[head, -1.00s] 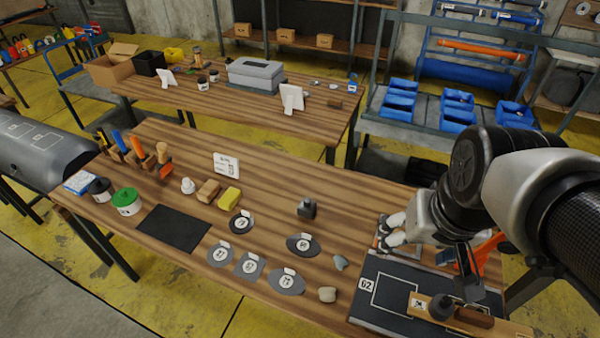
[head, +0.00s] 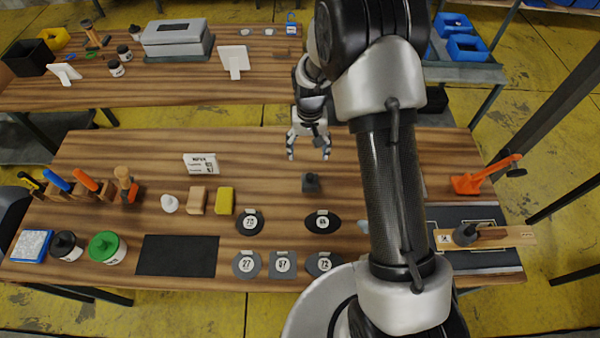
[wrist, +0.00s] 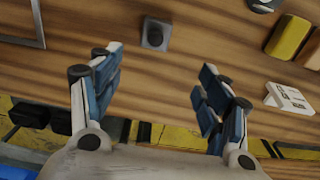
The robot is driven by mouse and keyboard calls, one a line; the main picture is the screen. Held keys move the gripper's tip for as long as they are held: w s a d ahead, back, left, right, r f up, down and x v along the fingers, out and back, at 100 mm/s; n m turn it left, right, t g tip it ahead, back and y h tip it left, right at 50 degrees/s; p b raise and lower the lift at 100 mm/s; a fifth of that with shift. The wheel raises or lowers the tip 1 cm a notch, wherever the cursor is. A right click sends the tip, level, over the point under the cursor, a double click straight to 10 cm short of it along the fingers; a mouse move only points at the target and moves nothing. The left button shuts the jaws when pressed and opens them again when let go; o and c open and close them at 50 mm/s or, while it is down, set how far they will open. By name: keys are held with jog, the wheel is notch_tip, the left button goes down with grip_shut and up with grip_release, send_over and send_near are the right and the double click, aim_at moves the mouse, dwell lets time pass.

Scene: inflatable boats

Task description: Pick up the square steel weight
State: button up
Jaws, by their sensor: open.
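The square steel weight (head: 311,182) is a small dark grey block with a knob on top. It stands upright on the wooden workbench (head: 270,150), right of the yellow sponge. In the wrist view the weight (wrist: 155,34) lies beyond the fingertips, between their lines and left of centre. My gripper (head: 309,152) is open and empty above the bench, on the far side of the weight and apart from it. Its two blue-padded fingers (wrist: 160,75) are spread wide in the wrist view.
Round and square patches (head: 323,221) with number labels lie nearer than the weight. A yellow sponge (head: 225,200), a tan block (head: 197,200) and a white label card (head: 202,164) stand to its left. A dark weight on a wooden board (head: 466,234) and an orange tool (head: 480,178) are at right.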

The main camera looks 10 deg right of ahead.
aim_at(310, 175)
jog(key=f+b, duration=0.1)
jog(key=f, duration=1)
jog(key=shift+s+d+f+b, duration=0.15)
jog(key=shift+d+f+b, duration=0.05)
jog(key=shift+b, duration=0.2)
jog(key=f, duration=0.3)
jog(key=f+b, duration=0.1)
jog(key=f, duration=0.1)
jog(key=shift+s+d+f, duration=0.1)
jog(key=shift+s+d, duration=0.05)
jog(key=shift+d, duration=0.1)
jog(key=shift+c, duration=0.4)
grip_shut()
